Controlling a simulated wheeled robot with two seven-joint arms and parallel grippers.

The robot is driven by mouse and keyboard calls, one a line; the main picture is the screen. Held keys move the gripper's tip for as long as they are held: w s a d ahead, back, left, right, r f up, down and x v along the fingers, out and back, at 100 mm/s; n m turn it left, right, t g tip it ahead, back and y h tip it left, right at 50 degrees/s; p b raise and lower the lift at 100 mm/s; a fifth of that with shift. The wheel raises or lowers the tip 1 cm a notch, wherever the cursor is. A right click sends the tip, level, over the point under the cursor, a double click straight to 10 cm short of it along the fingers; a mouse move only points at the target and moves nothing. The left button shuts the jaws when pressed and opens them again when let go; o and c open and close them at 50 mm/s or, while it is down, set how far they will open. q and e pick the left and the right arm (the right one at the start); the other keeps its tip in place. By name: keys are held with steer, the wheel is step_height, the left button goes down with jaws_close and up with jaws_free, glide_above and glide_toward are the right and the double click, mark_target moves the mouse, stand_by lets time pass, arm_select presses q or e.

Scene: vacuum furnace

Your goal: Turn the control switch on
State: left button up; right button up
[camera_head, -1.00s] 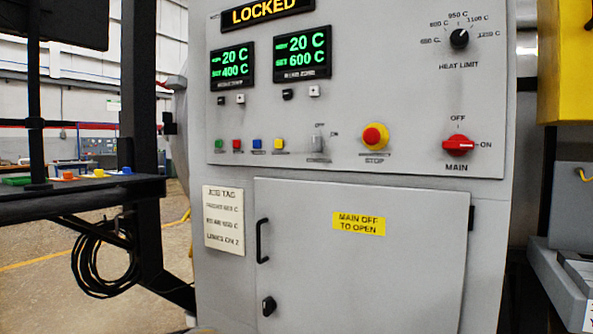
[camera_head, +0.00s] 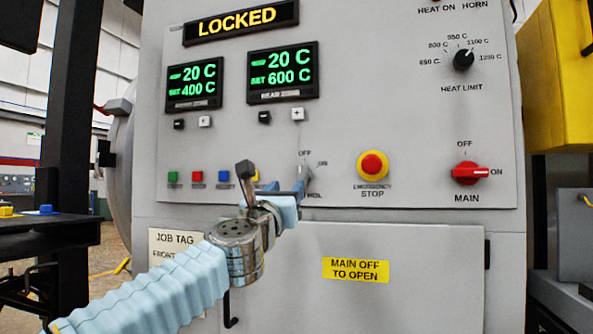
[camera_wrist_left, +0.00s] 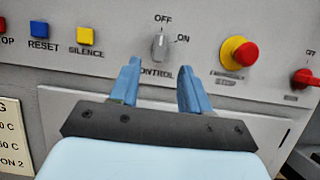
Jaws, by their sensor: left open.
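The control switch (camera_wrist_left: 159,47) is a small grey knob on the panel, with OFF printed above it, ON at its upper right and CONTROL below. In the left wrist view its handle stands about upright, toward OFF. In the head view the switch (camera_head: 304,177) is partly hidden by my left gripper. My left gripper (camera_head: 285,187) is open and empty in front of the panel. In the left wrist view its two blue fingers (camera_wrist_left: 160,68) are spread to either side just below the knob; I cannot tell the remaining gap to it. My right gripper is not in view.
A red emergency stop (camera_head: 372,165) sits right of the switch, with the red main switch (camera_head: 469,173) farther right, turned to ON. Reset (camera_wrist_left: 45,30) and silence (camera_wrist_left: 86,36) buttons are to the left. Above, a display (camera_head: 240,22) reads LOCKED. A cabinet door (camera_head: 430,265) lies below.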

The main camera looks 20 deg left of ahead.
mark_target(300, 173)
arm_select(q)
steer(key=p+x, duration=0.6)
steer(key=x, duration=0.4)
steer(key=shift+r, duration=0.1)
steer(key=shift+w, duration=0.35)
steer(key=shift+c, duration=0.5)
jaws_close()
